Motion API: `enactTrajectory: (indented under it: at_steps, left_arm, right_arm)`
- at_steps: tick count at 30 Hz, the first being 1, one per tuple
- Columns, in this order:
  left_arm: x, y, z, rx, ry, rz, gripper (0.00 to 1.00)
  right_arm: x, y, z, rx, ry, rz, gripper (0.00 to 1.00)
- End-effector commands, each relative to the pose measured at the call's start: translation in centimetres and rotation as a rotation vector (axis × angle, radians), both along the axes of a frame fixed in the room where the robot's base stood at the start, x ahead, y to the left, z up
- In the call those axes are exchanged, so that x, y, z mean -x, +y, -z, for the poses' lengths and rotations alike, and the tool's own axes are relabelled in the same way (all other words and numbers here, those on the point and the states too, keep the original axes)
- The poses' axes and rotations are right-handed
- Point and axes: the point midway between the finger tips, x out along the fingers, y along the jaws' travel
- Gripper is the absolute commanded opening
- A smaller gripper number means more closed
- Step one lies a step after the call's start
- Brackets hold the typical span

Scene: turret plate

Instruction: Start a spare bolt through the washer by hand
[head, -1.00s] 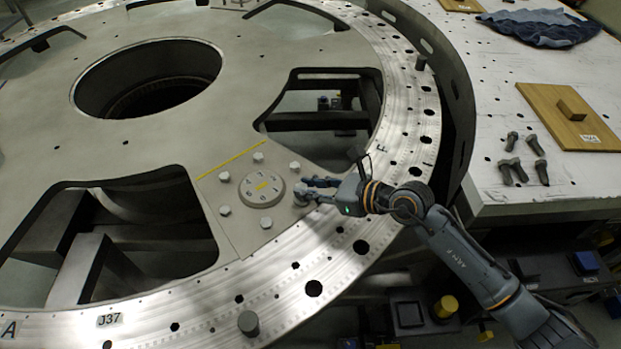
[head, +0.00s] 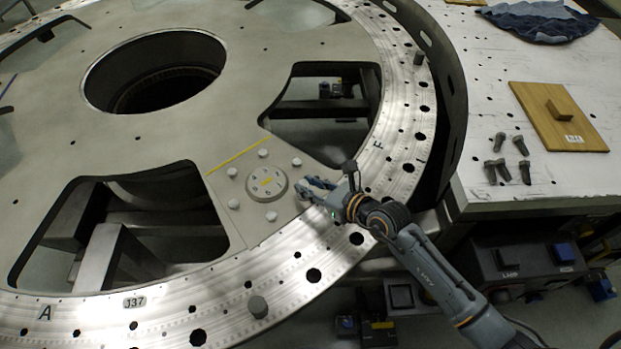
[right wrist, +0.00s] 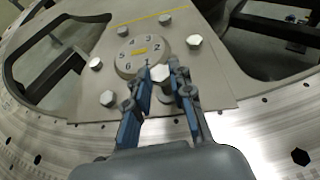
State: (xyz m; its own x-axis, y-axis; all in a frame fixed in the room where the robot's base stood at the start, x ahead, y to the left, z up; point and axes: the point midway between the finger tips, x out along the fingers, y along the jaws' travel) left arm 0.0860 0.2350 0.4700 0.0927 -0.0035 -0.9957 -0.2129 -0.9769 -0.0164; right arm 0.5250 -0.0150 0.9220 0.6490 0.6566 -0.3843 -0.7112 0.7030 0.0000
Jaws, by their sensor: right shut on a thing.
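My right gripper (head: 302,187) is at the right side of the round numbered dial (head: 266,183) on the turret plate. In the right wrist view, its two fingers (right wrist: 161,76) are shut on a hex-headed bolt (right wrist: 160,72). The head faces the camera, and a grey round shape shows just below it. I cannot tell how far the shank is in the plate, and I cannot make out a washer. Several spare bolts (head: 508,165) are on the white table at the right. My left gripper is not in view.
Other bolt heads (head: 234,204) ring the dial. The plate has large cutouts (head: 320,105) and a big central hole (head: 155,75). A wooden board (head: 560,118) and a blue cloth (head: 540,22) lie on the table.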

Motion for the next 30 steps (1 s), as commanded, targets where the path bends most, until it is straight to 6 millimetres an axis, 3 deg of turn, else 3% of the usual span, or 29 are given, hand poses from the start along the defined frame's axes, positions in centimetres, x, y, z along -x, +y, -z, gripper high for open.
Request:
enactTrajectory:
  at_steps: [2, 9, 10, 13, 23, 30]
  left_arm:
    - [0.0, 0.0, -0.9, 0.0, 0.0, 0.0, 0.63]
    - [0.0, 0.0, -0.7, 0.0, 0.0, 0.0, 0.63]
    - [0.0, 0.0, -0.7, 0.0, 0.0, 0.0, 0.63]
    - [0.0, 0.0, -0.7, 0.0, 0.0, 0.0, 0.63]
    - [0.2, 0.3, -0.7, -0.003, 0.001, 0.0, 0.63]
    - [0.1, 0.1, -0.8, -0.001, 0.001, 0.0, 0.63]
  right_arm:
    - [0.5, 0.1, 0.4, 0.005, 0.018, 0.012, 0.0]
    - [0.4, 0.0, 0.8, 0.008, 0.016, 0.018, 0.0]
    - [0.4, 0.0, 0.8, 0.008, 0.016, 0.018, 0.28]
    - [0.4, 0.0, 0.6, 0.007, 0.013, 0.019, 0.48]
    - [0.3, -0.1, 0.2, 0.004, 0.006, 0.021, 0.48]
    - [2.5, -2.2, -1.0, 0.005, 0.005, 0.021, 0.48]
